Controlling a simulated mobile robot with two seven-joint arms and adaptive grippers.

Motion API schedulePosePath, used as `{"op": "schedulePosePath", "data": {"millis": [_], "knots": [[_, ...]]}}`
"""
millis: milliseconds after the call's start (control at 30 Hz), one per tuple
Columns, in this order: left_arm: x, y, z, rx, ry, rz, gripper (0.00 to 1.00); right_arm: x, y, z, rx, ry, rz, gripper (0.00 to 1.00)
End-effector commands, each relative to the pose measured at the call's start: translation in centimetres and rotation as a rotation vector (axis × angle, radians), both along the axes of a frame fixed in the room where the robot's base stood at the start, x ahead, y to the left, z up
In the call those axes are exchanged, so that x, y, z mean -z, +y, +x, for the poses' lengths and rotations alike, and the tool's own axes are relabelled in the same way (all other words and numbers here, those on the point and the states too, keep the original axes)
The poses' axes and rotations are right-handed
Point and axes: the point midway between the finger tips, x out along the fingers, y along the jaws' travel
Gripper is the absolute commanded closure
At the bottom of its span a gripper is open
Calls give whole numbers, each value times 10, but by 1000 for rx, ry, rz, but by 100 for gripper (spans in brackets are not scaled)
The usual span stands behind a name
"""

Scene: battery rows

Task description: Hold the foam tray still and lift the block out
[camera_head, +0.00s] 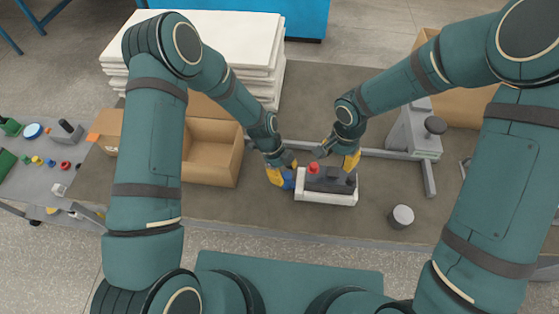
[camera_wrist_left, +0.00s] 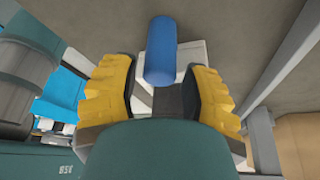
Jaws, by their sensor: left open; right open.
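The white foam tray (camera_head: 327,197) lies on the table in the head view. The dark grey block (camera_head: 330,184) sits in it, with a red knob (camera_head: 313,168) at its left. My left gripper (camera_head: 280,178) is at the tray's left end, its yellow fingers open on either side of a blue cylinder (camera_wrist_left: 160,50). The cylinder shows at that end in the head view (camera_head: 288,178). In the left wrist view gaps show between cylinder and fingers. My right gripper (camera_head: 350,161) is open at the block's far right part; whether it touches is unclear.
An open cardboard box (camera_head: 214,150) stands left of the tray. A grey metal stand (camera_head: 412,135) is at the right, and a small grey cylinder (camera_head: 401,216) is at the front right. White slabs (camera_head: 215,40) are stacked at the back. The table in front of the tray is clear.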

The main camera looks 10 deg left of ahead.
Motion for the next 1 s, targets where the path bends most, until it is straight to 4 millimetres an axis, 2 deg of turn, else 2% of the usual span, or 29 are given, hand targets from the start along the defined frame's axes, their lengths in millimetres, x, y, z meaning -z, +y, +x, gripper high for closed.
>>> {"op": "schedulePosePath", "data": {"millis": [200, 567, 600, 667, 700, 733, 1000], "knots": [[19, -8, -3, 0, -1, 0, 55, 0, 0, 0, 0, 0, 0, 54], [23, -9, -4, -1, -2, -1, 55, 0, 0, 0, 0, 0, 0, 54], [23, -9, -4, -1, -2, -1, 59, 0, 0, 0, 0, 0, 0, 54], [23, -9, -4, -1, -2, -1, 80, 0, 0, 0, 0, 0, 0, 54], [23, -9, -4, -1, -2, -1, 94, 0, 0, 0, 0, 0, 0, 54], [23, -9, -4, -1, -2, -1, 100, 0, 0, 0, 0, 0, 0, 54], [23, -9, -4, 0, -1, 0, 100, 0, 0, 0, 0, 0, 0, 54]]}}
